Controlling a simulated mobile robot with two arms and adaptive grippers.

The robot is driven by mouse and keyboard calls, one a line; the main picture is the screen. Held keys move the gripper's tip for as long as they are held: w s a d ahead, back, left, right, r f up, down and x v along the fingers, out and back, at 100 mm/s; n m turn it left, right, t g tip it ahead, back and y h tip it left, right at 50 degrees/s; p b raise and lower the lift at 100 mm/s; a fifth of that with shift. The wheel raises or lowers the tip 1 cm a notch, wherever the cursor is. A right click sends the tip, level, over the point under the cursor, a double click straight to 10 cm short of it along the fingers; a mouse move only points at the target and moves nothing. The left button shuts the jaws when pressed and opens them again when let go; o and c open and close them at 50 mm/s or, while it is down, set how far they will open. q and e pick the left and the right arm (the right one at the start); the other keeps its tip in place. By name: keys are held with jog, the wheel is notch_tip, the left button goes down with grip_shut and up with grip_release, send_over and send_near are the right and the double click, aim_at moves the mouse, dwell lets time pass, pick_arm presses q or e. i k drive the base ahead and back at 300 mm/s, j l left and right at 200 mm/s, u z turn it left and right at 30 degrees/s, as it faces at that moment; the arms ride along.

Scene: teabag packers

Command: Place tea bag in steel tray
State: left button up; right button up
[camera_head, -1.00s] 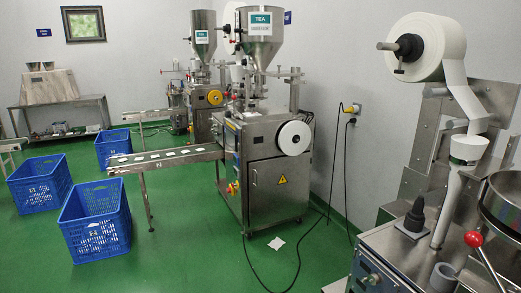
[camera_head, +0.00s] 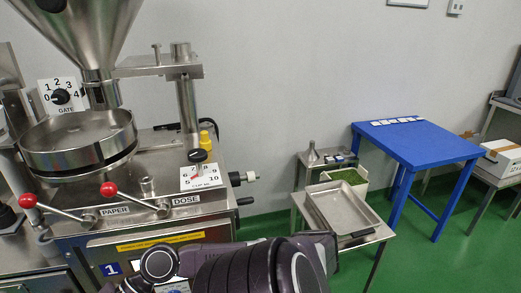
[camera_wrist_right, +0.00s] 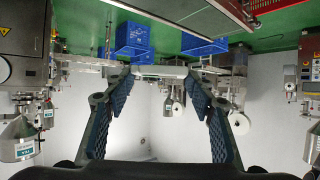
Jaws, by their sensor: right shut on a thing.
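In the right wrist view my right gripper (camera_wrist_right: 160,75) has its two dark fingers on either side of a pale, flat thing, which looks like the tea bag (camera_wrist_right: 160,72) seen nearly edge-on. It is shut on it. The steel tray (camera_head: 372,234) is a shallow, empty rectangular tray on a small steel table in the head view, right of centre. One of my arms fills the bottom middle of the head view, left of the tray; its fingertips cannot be made out there. My left gripper is not in view.
A white bin of green tea leaves (camera_head: 347,177) stands behind the tray. A blue table (camera_head: 420,146) with several white tea bags is to the right. The packing machine (camera_head: 130,215) with red-knobbed levers stands close on the left. Green floor is clear between the tables.

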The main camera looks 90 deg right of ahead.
aim_at(347, 223)
jog(key=k+l+z, duration=0.1)
jog(key=k+l, duration=2.5)
jog(key=k, duration=0.15)
